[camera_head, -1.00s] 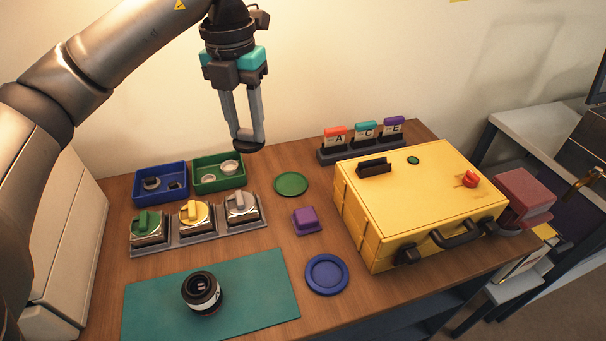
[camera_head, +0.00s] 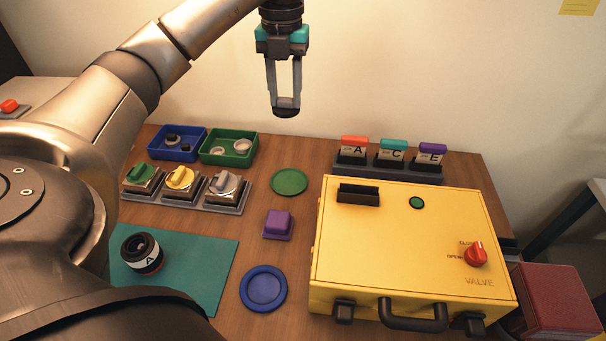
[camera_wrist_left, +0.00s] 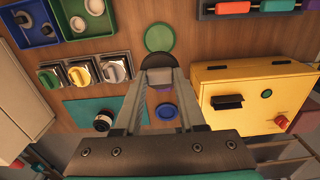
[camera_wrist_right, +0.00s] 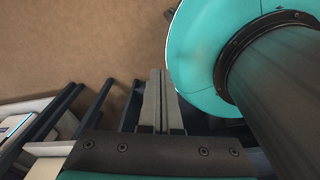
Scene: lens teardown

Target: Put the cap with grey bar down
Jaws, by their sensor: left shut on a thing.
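My left gripper (camera_head: 285,102) is shut on the cap (camera_head: 286,113), a small dark disc held in the air above the back of the table. In the left wrist view the cap (camera_wrist_left: 159,61) shows between the fingertips, just in front of the green round pad (camera_wrist_left: 160,37); its grey bar is mostly hidden by the fingers. In the head view the green round pad (camera_head: 289,182) lies empty on the table, below the cap in the picture. My right gripper (camera_wrist_right: 161,72) shows only in its wrist view, with its fingers together and nothing visible between them.
A blue tray (camera_head: 160,151) and green tray (camera_head: 206,158) hold small parts. Knob blocks stand on a grey rack (camera_head: 238,210). A black lens (camera_head: 137,252) sits on a teal mat (camera_head: 215,265). A purple block (camera_head: 277,223), blue dish (camera_head: 263,308) and yellow case (camera_head: 400,240) stand right.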

